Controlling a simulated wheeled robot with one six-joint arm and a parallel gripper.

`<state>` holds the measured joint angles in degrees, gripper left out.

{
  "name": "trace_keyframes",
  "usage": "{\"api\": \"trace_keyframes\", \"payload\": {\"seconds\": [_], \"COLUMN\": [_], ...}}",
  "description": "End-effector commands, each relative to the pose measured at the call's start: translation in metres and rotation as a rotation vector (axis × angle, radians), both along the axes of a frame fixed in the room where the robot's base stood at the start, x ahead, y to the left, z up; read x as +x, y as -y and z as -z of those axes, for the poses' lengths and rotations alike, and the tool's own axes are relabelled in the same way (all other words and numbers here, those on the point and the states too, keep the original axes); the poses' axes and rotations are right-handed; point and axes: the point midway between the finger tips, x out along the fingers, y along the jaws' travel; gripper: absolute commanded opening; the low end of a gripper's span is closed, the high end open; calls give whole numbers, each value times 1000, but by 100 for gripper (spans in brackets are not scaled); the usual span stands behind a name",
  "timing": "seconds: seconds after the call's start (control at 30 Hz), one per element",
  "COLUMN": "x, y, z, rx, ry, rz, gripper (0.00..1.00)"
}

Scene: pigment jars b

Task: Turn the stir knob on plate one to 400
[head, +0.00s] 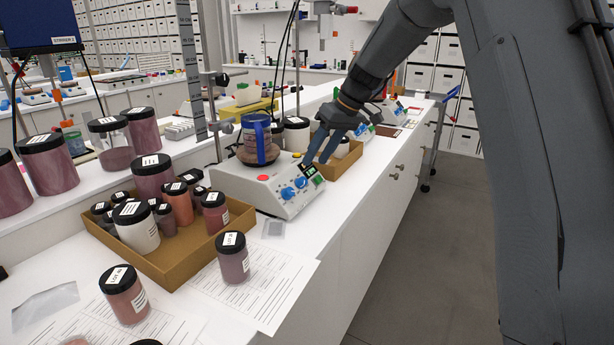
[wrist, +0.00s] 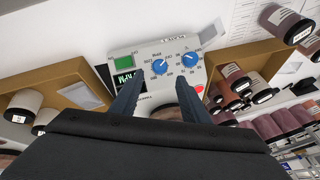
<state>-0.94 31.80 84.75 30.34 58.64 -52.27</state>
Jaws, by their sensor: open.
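The white hot plate (head: 258,188) stands on the bench with two blue knobs on its sloped front. In the wrist view, one knob (wrist: 159,67) is beside a green patch and a dark lit display (wrist: 127,78). The other knob (wrist: 190,59) is to its right. My gripper (head: 317,158) is open and empty over the panel. In the wrist view its fingers (wrist: 157,82) spread to either side below the left knob; contact cannot be told.
A blue-framed vessel (head: 259,140) stands on the plate's top. An open cardboard tray of jars (head: 180,270) is at its left, another tray (head: 346,160) behind it. Loose jars (head: 233,262) and papers lie in front. More plates stand farther along the bench.

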Motion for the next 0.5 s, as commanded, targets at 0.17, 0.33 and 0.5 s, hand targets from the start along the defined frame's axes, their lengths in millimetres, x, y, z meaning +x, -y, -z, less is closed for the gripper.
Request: {"api": "trace_keyframes", "payload": {"seconds": [0.17,0.33,0.5], "x": [2,5,8], "y": [-10,-22,-29], "z": [19,43,60], "rx": [1,0,0], "ry": [-3,-3,-1], "rz": [-3,-2,-1], "gripper": [42,42,42]}}
